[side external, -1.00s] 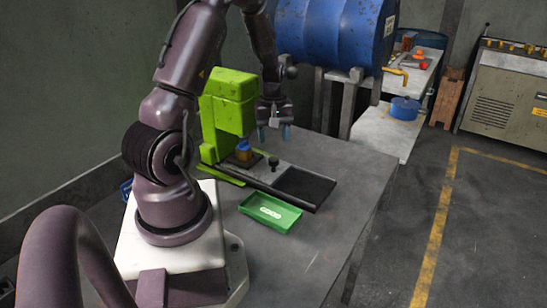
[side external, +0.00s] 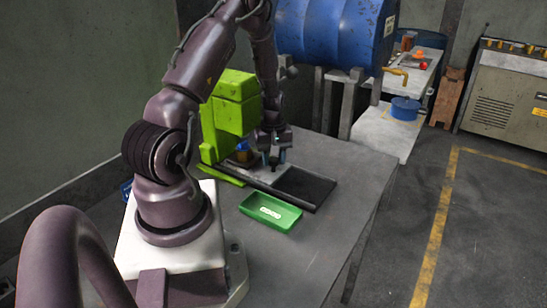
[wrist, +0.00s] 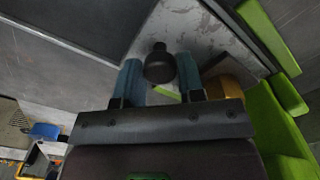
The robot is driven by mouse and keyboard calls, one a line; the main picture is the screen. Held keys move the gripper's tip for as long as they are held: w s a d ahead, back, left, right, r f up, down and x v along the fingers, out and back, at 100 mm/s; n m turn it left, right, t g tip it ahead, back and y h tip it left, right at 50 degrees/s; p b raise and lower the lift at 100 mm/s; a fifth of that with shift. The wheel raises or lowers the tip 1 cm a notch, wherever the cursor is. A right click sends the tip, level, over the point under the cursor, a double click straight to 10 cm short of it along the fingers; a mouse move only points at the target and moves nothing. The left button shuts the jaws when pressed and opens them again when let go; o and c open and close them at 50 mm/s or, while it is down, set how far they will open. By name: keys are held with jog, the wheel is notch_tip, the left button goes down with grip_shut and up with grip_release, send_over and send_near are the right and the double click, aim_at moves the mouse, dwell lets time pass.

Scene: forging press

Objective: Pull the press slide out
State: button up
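The green press (side external: 236,105) stands on the table, and part of it shows at the right in the wrist view (wrist: 275,115). The grey metal press slide (wrist: 190,25) lies at its base, with a dark round knob (wrist: 159,64) standing up from it. My gripper (side external: 273,163) is lowered at the knob. In the wrist view its two blue-tipped fingers (wrist: 160,76) are apart, one on each side of the knob, with small gaps showing. A piece with a blue top (side external: 242,148) is in the press beside my gripper, partly hidden.
A dark flat panel (side external: 305,188) lies to the right of the slide. A green tray (side external: 270,212) with a pale item in it sits in front. The table's right side (side external: 350,180) is clear.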

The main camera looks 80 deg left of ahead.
grip_shut()
jog(key=w+d, duration=0.9)
jog(key=o, duration=0.5)
grip_release()
notch_tip(320, 180, up, 13)
